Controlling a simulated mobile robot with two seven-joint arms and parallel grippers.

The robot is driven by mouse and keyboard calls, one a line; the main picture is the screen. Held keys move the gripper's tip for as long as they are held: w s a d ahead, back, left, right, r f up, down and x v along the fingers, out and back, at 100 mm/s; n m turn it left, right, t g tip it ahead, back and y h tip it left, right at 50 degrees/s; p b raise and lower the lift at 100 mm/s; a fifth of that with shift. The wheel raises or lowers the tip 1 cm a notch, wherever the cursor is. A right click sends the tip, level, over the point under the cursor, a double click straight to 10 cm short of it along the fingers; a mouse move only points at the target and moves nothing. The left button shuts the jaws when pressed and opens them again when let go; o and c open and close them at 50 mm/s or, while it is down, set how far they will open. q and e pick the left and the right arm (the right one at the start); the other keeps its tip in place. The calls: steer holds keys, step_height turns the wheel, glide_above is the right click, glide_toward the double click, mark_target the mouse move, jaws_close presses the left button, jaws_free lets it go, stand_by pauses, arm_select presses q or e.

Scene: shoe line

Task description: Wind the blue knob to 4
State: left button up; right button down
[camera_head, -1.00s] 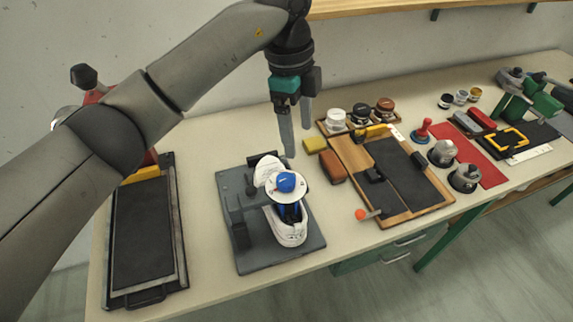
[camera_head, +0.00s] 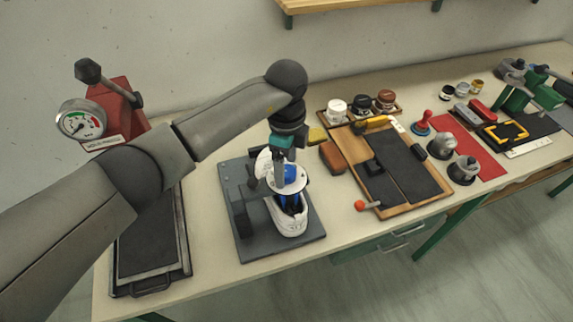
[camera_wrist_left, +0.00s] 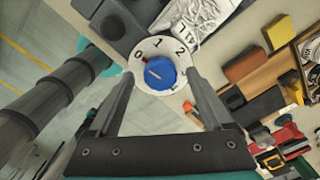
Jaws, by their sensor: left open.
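The blue knob (camera_head: 291,172) sits on a white numbered dial (camera_head: 300,185) above a white shoe (camera_head: 291,222) on a grey stand (camera_head: 256,253). In the left wrist view the knob (camera_wrist_left: 161,75) shows a short pale line and a red mark beside it near the 0. The numbers 0, 1 and 2 are readable on the dial (camera_wrist_left: 172,47); the 4 is not visible. My left gripper (camera_head: 281,182) is open and points down over the dial. In the left wrist view its fingers (camera_wrist_left: 160,84) lie on either side of the knob, apart from it. My right gripper is not in view.
A press with a gauge (camera_head: 78,122) and a dark tray (camera_head: 150,285) stand at the left. To the right are a brown block (camera_head: 332,157), a wooden tray (camera_head: 436,202) with dark pads, several jars, and a red mat (camera_head: 485,157).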

arm_select(q)
steer(key=shift+f, duration=0.6)
jaws_close()
stand_by(0.3)
